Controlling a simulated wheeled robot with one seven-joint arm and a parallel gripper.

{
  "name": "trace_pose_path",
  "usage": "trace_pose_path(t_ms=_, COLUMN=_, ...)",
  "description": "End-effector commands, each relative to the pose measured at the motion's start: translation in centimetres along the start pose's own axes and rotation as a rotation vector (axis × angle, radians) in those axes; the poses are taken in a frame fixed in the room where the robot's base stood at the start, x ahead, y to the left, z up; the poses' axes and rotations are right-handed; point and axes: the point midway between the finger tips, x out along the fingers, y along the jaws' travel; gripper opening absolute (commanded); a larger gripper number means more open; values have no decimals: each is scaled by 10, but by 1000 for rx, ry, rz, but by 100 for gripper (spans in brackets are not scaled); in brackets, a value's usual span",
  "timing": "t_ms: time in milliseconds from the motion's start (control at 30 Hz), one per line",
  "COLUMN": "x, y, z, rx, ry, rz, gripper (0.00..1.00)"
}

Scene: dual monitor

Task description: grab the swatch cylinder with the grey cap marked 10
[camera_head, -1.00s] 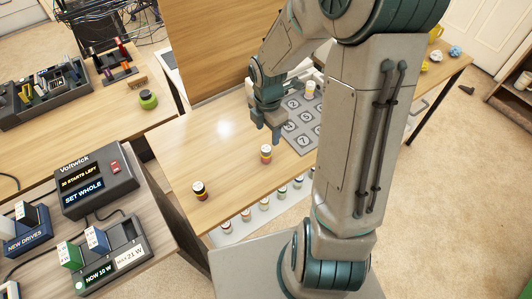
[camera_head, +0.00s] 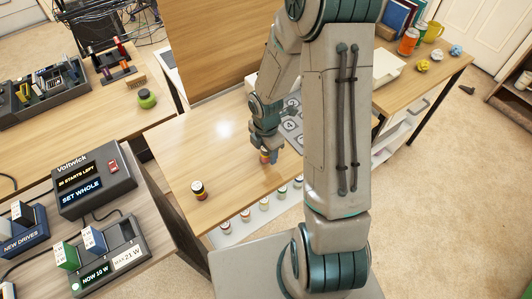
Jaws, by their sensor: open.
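My gripper (camera_head: 268,148) is open and low over the wooden table, right at a small cylinder with red and yellow bands (camera_head: 264,158). The fingers partly hide this cylinder, and I cannot tell whether they touch it. A second cylinder, dark with a yellowish band (camera_head: 198,190), stands upright on the table to the left, apart from the gripper. Several light-capped cylinders (camera_head: 264,204) stand in a row on a white rack along the table's front edge. The cap numbers are too small to read, so I cannot tell which cap is marked 10.
A grey mat with numbered squares (camera_head: 290,126) lies behind the gripper, partly hidden by my arm. A dark Voltwick box (camera_head: 92,180) stands on the left table. The wooden table (camera_head: 215,150) is clear between the dark cylinder and the gripper.

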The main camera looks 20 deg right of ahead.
Motion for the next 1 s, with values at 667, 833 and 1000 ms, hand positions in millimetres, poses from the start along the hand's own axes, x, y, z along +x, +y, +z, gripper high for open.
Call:
trace_pose_path(t_ms=667, x=-5, y=0, z=0, rx=0, ry=0, rz=1, gripper=7)
trace_pose_path(t_ms=833, x=-21, y=0, z=1, rx=1, ry=-1, rz=3, gripper=7)
trace_pose_path(t_ms=1000, x=-49, y=0, z=13, rx=8, ry=-2, rz=3, gripper=7)
